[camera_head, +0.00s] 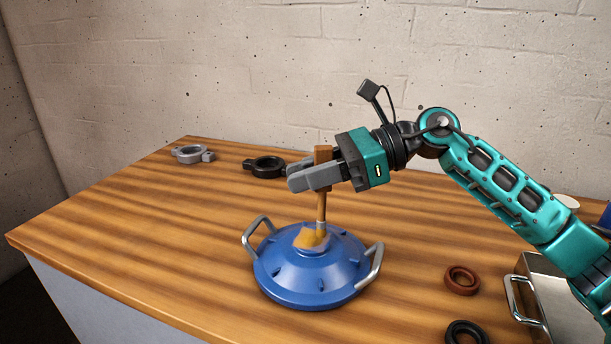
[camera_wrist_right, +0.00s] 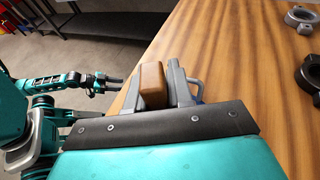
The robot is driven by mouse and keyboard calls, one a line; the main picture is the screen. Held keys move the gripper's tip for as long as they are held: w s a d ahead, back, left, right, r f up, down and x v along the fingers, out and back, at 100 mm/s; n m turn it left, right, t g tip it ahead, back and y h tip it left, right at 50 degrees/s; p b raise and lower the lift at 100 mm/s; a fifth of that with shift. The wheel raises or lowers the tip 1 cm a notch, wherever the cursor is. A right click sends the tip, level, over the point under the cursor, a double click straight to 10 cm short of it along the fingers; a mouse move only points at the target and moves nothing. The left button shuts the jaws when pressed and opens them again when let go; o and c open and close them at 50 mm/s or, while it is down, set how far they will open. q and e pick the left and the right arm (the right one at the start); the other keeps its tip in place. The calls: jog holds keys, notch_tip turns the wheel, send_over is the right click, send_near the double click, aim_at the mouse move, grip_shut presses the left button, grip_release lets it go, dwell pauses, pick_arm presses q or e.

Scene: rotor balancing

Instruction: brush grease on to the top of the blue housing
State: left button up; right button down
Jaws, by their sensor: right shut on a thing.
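The blue housing (camera_head: 312,277) sits on the wooden table, a round domed part with a metal handle on each side. My right gripper (camera_head: 315,178) is shut on the wooden handle of a brush (camera_head: 321,205), above the housing. The brush points down and its yellowish head (camera_head: 311,238) is at the top of the housing, appearing to touch it and hiding part of it. In the right wrist view the brush's handle end (camera_wrist_right: 153,84) shows between the fingers. My left gripper (camera_wrist_right: 112,83) shows small and off to the left in the right wrist view; its jaw state is unclear.
A grey ring clamp (camera_head: 190,154) and a black one (camera_head: 266,166) lie at the back of the table (camera_head: 130,240). A red-brown ring (camera_head: 461,280), a black ring (camera_head: 466,333) and a metal box with a handle (camera_head: 560,310) are at the right. The table's left side is clear.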

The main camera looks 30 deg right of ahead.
dwell(0.4)
jog(key=shift+s+a+b, duration=0.45)
jog(key=shift+s+a, duration=0.55)
jog(key=shift+a, duration=0.15)
dwell(0.4)
jog(key=shift+w+d, duration=1)
jog(key=shift+d, duration=0.1)
jog(key=shift+s+a+b, duration=0.15)
jog(key=shift+b, duration=0.2)
jog(key=shift+s+a, duration=0.6)
jog(key=shift+a, duration=0.05)
jog(key=shift+s+a, duration=0.1)
